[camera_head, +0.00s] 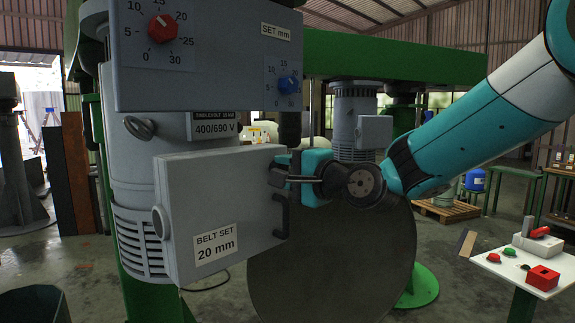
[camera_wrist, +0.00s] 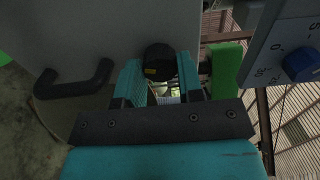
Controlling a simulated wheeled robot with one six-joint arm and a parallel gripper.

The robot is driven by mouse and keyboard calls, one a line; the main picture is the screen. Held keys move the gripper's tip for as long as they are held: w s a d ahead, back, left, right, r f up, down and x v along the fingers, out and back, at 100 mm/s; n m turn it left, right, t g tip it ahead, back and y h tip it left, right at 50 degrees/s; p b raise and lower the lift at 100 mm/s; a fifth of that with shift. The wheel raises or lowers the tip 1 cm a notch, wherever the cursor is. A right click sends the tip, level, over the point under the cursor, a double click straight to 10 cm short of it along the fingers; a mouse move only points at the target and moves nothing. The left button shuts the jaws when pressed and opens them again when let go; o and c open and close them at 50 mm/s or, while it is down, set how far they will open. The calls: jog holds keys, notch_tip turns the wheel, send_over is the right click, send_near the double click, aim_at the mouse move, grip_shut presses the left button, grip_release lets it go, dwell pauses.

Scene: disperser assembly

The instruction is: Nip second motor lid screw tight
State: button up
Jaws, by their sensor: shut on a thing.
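The grey motor lid (camera_head: 212,205), labelled "BELT SET 20 mm", sits against the motor housing. My gripper (camera_head: 279,176) is at the upper right edge of the lid. In the wrist view its two teal fingers (camera_wrist: 158,78) are shut on a dark round screw head (camera_wrist: 159,58) with a small yellow mark. In the head view that screw is mostly hidden by the fingers. Another round screw (camera_head: 160,222) shows at the lid's left edge, apart from my gripper. How far either screw is turned in cannot be told.
A black handle (camera_head: 281,215) stands out from the lid just below my gripper; it also shows in the wrist view (camera_wrist: 76,80). A control panel with a red knob (camera_head: 163,28) and a blue knob (camera_head: 288,84) hangs above. A white table (camera_head: 510,268) with red and green items is at right.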

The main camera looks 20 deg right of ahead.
jog(key=m+p, duration=0.3)
jog(key=m, duration=0.2)
jog(key=shift+r, duration=0.15)
jog(key=shift+m+p, duration=0.85)
jog(key=shift+m, duration=0.35)
jog(key=o, duration=0.9)
jog(key=shift+f, duration=0.2)
